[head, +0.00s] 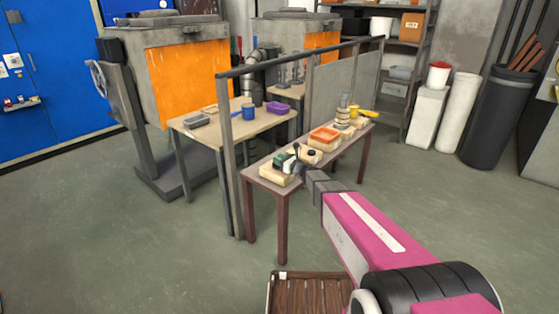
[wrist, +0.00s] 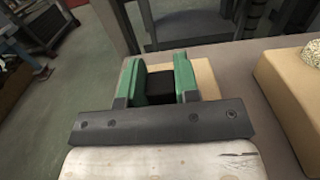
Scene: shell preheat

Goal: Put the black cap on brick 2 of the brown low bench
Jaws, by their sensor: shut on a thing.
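My gripper (wrist: 159,80) has green fingers and is shut on the black cap (wrist: 160,88). In the head view my gripper (head: 285,160) is at the near left end of the brown low bench (head: 254,176). A tan brick (wrist: 206,76) lies under the fingers, and it also shows in the head view (head: 271,174). I cannot tell whether the cap touches this brick. The second brick (wrist: 283,92) is to the right in the wrist view and bears a pale speckled thing (wrist: 312,52). My gripper hides the underside of the cap.
An orange tray (head: 324,133) and a stack of round pieces (head: 343,119) stand farther along the bench. The floor on the left is clear.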

